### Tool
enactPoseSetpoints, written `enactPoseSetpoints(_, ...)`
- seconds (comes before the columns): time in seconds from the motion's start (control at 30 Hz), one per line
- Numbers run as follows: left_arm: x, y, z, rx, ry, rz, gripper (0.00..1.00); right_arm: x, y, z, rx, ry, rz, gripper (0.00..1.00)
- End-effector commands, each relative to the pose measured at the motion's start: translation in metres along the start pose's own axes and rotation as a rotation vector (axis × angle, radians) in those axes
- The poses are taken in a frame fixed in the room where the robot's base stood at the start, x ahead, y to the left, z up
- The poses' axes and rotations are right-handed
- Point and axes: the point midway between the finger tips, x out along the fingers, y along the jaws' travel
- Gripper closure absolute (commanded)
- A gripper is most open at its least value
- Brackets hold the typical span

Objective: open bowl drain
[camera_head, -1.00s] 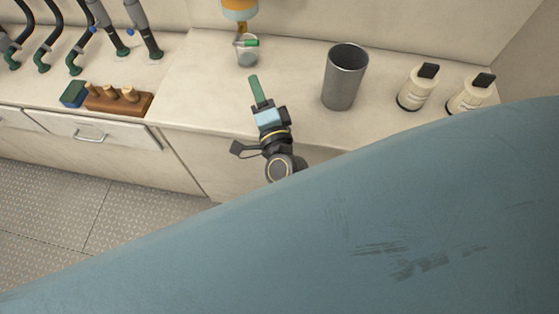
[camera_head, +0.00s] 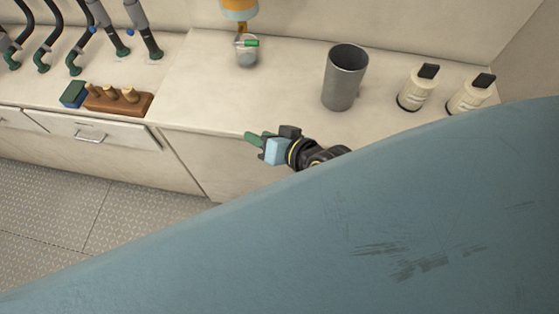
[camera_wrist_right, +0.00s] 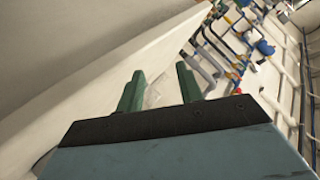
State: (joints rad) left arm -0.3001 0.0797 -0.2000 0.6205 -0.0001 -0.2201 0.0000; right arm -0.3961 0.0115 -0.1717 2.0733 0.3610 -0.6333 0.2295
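At the top of the camera_head view, a filter with an amber bowl (camera_head: 240,10) is cut off by the picture's edge. A small green lever (camera_head: 250,43) shows below it, by a clear cup (camera_head: 247,54) on the counter. The lever's exact setting is too small to tell. My right gripper (camera_head: 254,139) is in front of the counter's edge, below and apart from the cup, pointing left. In the right wrist view its two green fingers (camera_wrist_right: 158,92) stand apart, with a faint clear shape beyond them. My left gripper is not in view.
A grey metal cup (camera_head: 344,78) and two white bottles (camera_head: 414,90) (camera_head: 471,95) stand on the counter to the right. A wooden block with pegs (camera_head: 120,100) and hoses with green ends (camera_head: 75,68) are at left. The counter's middle is clear.

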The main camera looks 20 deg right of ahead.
Motion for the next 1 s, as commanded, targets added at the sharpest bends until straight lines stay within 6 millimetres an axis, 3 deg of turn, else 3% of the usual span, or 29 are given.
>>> enactPoseSetpoints(0.27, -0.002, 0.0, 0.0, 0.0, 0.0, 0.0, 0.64, -0.026, 0.028, 0.031, -0.164, -0.2, 0.125, 0.64)
enactPoseSetpoints(0.6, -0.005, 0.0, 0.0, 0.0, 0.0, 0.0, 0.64, -0.01, 0.054, 0.06, -0.172, -0.243, 0.166, 0.64)
enactPoseSetpoints(1.0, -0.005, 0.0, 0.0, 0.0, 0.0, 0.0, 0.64, -0.009, 0.057, 0.063, -0.173, -0.247, 0.17, 0.63)
